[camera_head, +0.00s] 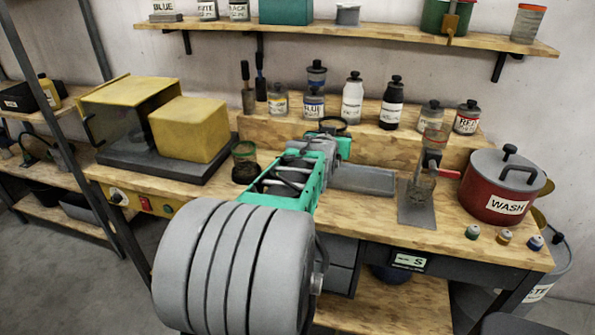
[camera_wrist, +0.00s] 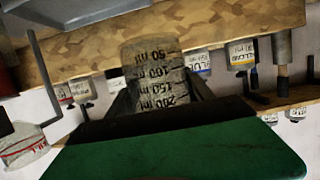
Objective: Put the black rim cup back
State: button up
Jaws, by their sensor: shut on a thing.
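My gripper (camera_wrist: 160,98) is shut on a clear, greyish cup (camera_wrist: 152,72) with black ml marks. In the head view a dark round rim (camera_head: 332,123) shows just beyond my gripper (camera_head: 328,138), above the bench and in front of the raised wooden step. My arm hides most of the cup there. I cannot tell from these views whether the cup touches anything.
A green-rimmed cup (camera_head: 245,165) stands left of my arm. Several bottles (camera_head: 352,100) line the wooden step (camera_head: 290,128). A red WASH pot (camera_head: 495,195) is at right. A grey tray (camera_head: 362,180) lies between.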

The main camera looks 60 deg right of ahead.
jog(key=w+f, duration=0.3)
jog(key=w+a+f, duration=0.1)
jog(key=w+f, duration=0.1)
jog(key=w, duration=0.2)
jog(key=w+f+p, duration=0.1)
jog(key=w+f, duration=0.2)
jog(key=shift+w+a+f, duration=0.25)
jog(key=shift+w+f, duration=0.05)
jog(key=shift+f, duration=1.45)
jog(key=shift+f+b, duration=0.2)
jog(key=shift+b, duration=0.1)
jog(key=o, duration=1.5)
jog(key=shift+r, duration=0.1)
